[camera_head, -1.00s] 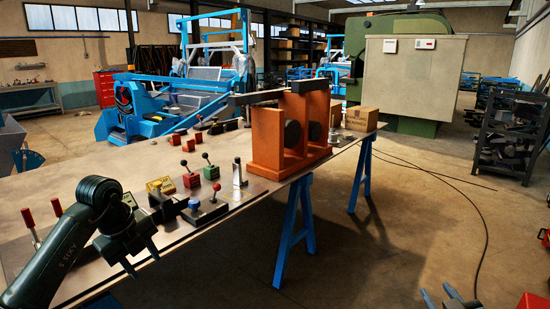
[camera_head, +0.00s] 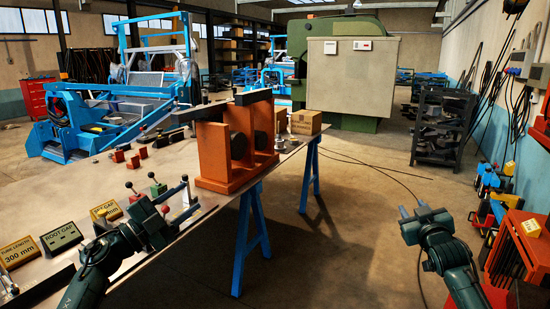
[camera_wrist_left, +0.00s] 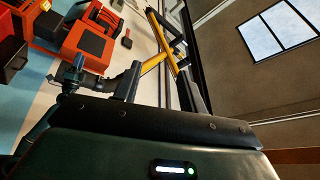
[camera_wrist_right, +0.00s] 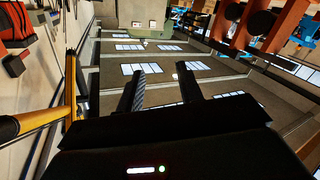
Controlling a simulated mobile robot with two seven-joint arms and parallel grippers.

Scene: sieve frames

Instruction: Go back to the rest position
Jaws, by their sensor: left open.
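My left gripper (camera_head: 189,196) is over the front edge of the workbench (camera_head: 95,178), with its fingers pointing right, in front of the orange stand (camera_head: 212,158). In the left wrist view its two fingers (camera_wrist_left: 160,82) are apart with nothing between them. My right gripper (camera_head: 412,207) is in the air to the right of the bench, above the bare floor, with its fingers pointing up and away. In the right wrist view its fingers (camera_wrist_right: 160,86) are also apart and empty. Neither gripper touches anything that I can see.
Signs reading "ROOT GAP" (camera_head: 61,238) and "TUBE LENGTH" (camera_head: 20,254) stand on the bench at left. A cardboard box (camera_head: 306,122) is at the far end. A blue trestle (camera_head: 247,240) stands below. Red equipment (camera_head: 518,250) is at right.

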